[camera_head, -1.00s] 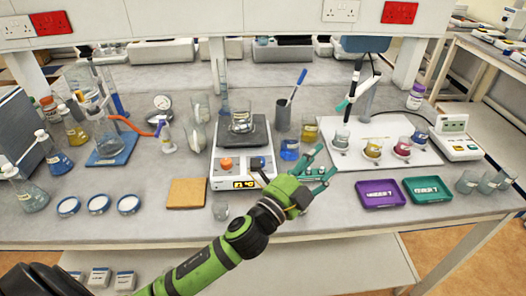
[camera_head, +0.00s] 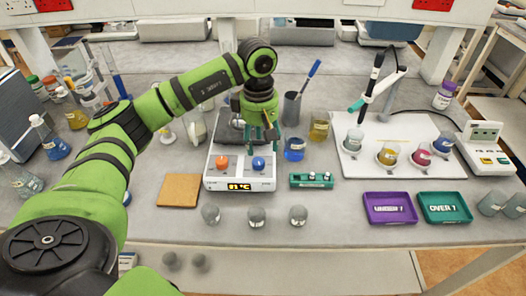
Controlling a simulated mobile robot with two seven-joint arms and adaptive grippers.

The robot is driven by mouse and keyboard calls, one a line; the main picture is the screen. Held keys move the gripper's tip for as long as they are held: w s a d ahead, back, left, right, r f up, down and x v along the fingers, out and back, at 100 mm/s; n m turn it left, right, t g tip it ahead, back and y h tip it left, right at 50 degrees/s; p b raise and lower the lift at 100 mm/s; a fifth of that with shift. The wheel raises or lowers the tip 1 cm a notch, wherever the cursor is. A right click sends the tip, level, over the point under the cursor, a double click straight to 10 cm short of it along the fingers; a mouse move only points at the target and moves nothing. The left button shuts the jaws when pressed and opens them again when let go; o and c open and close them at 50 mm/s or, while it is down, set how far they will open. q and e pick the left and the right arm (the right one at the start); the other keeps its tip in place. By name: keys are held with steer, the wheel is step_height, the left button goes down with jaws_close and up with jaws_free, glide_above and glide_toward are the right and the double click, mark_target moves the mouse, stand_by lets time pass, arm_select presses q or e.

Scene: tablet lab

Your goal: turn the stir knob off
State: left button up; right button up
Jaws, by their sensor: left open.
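The hotplate stirrer (camera_head: 213,180) stands mid-bench. Its front panel has an orange knob (camera_head: 222,162), a blue knob (camera_head: 259,163) and a lit display (camera_head: 239,187). I cannot read which knob is for stirring. My left gripper (camera_head: 263,145) points down, open, with its fingertips just above and behind the blue knob in the picture. Whether they touch the knob I cannot tell. The gripper and arm hide much of the top plate and whatever stands on it. My right gripper is not in view.
Several small grey glasses (camera_head: 257,217) stand in front of the hotplate. A blue beaker (camera_head: 294,149) and a pen pot (camera_head: 291,108) stand close behind on the right.

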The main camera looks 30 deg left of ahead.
mark_target(258, 161)
arm_select(q)
steer(key=shift+s+a, duration=0.1)
steer(key=shift+a, duration=0.35)
steer(key=shift+s+f+y+p, duration=0.15)
steer(key=shift+f+y+p, duration=0.15)
steer(key=shift+p, duration=0.05)
step_height(258, 161, down, 5)
steer(key=shift+r+p, duration=0.1)
steer(key=shift+p, duration=0.9)
steer(key=shift+f, duration=0.6)
steer(key=shift+d, duration=0.1)
steer(key=shift+c, duration=0.4)
jaws_close()
